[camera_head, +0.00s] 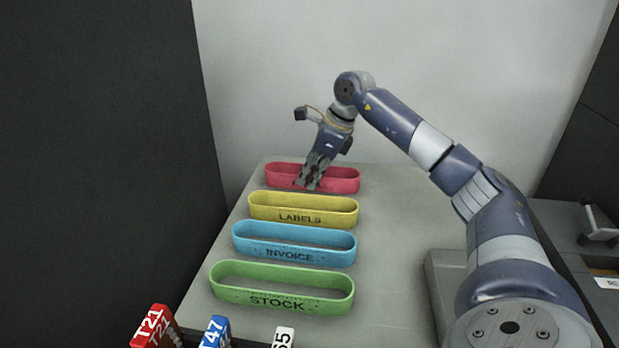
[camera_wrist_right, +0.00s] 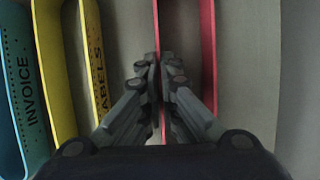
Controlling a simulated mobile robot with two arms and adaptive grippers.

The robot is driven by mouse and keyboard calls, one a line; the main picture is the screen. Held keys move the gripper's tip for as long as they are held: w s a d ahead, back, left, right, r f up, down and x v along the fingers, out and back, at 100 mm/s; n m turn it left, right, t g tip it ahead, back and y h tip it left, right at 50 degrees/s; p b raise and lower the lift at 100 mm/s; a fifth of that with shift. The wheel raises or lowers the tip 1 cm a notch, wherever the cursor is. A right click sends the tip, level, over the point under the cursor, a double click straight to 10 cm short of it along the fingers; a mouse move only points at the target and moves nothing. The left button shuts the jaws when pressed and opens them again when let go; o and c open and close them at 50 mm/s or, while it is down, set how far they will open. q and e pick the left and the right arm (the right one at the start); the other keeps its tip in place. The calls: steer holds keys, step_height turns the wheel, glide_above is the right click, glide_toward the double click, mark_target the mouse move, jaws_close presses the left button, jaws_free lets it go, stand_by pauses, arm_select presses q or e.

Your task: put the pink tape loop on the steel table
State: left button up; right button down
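The pink tape loop (camera_head: 342,180) is an oblong open band lying at the far end of a row of loops on a grey table top (camera_head: 393,240). My right gripper (camera_head: 308,186) reaches down onto its near wall in the head view. In the right wrist view, the fingers (camera_wrist_right: 159,62) lie close together on both sides of one wall of the pink loop (camera_wrist_right: 208,50) and look shut on it. The fingers hide part of its front. My left gripper is not in view.
Yellow (camera_head: 262,208), blue (camera_head: 247,243) and green (camera_head: 233,280) loops marked LABELS, INVOICE and STOCK lie nearer. Red (camera_head: 150,328), blue (camera_head: 214,333) and white (camera_head: 283,338) tagged items stand at the front. A darker surface (camera_head: 570,236) lies at right.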

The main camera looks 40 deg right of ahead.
steer(key=shift+f, duration=0.1)
steer(key=c, duration=1.8)
jaws_free()
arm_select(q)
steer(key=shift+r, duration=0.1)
arm_select(e)
steer(key=shift+d+r, duration=0.1)
steer(key=shift+r, duration=0.35)
steer(key=p+v, duration=0.2)
steer(key=v, duration=0.8)
steer(key=shift+r+p, duration=0.1)
steer(key=shift+p, duration=0.2)
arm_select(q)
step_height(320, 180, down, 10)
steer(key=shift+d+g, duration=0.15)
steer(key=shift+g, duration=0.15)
arm_select(e)
steer(key=shift+s+d+r, duration=0.1)
steer(key=shift+s+r, duration=0.15)
steer(key=shift+r, duration=0.3)
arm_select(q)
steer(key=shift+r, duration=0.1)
arm_select(e)
steer(key=shift+f, duration=0.1)
